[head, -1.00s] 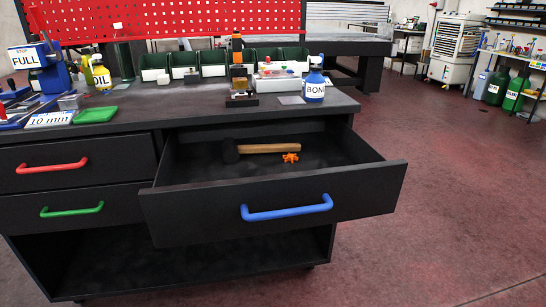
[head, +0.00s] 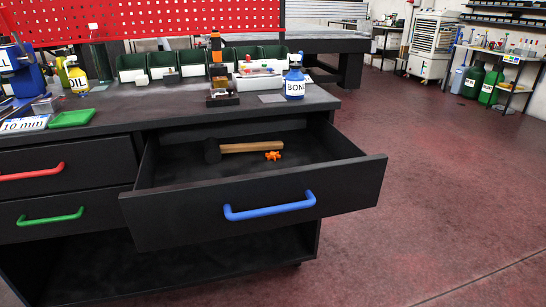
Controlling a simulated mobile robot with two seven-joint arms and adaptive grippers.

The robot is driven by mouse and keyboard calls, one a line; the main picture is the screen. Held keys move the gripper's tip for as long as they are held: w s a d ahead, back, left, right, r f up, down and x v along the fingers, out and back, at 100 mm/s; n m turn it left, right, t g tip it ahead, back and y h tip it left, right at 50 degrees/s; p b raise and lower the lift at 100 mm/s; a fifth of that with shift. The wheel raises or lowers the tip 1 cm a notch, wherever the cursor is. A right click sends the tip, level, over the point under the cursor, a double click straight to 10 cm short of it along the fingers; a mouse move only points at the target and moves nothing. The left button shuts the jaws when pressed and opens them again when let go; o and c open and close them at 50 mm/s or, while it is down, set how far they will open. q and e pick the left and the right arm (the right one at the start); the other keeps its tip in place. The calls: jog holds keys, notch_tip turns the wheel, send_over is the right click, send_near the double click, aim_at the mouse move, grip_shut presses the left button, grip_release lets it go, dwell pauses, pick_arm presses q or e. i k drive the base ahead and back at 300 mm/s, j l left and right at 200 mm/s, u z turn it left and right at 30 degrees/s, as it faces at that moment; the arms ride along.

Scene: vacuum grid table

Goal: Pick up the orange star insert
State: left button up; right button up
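The orange star insert (head: 273,156) lies on the floor of the open drawer (head: 255,205) with the blue handle. It is small, and its exact shape is hard to make out. A hammer (head: 245,148) with a black head and wooden handle lies just behind and to the left of it in the same drawer. Neither of my grippers shows in the head view.
The dark workbench top (head: 130,120) carries a blue BON bottle (head: 294,83), a yellow OIL bottle (head: 77,78), a green lid-like piece (head: 72,118) and several green bins (head: 192,60). The drawer juts out toward me. Open floor (head: 440,190) lies to the right.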

aim_at(273, 155)
jog(key=i+l+z, duration=0.3)
jog(key=l+z, duration=0.15)
jog(key=i+l+z, duration=0.35)
jog(key=z, duration=0.15)
jog(key=i+l+z, duration=0.2)
jog(key=i+z, duration=0.25)
jog(key=i+l+z, duration=0.1)
jog(key=i+z, duration=0.4)
jog(key=i+u, duration=0.3)
jog(key=u, duration=0.15)
jog(key=i+u, duration=0.45)
jog(key=i+l+u, duration=0.1)
jog(key=u, duration=0.35)
jog(key=i+u, duration=0.15)
jog(key=u, duration=0.3)
jog(key=i+u, duration=0.2)
jog(key=u, duration=0.2)
jog(key=i+l+u, duration=0.1)
jog(key=u, duration=0.35)
jog(key=i+l+u, duration=0.15)
jog(key=u, duration=0.25)
jog(key=i, duration=0.05)
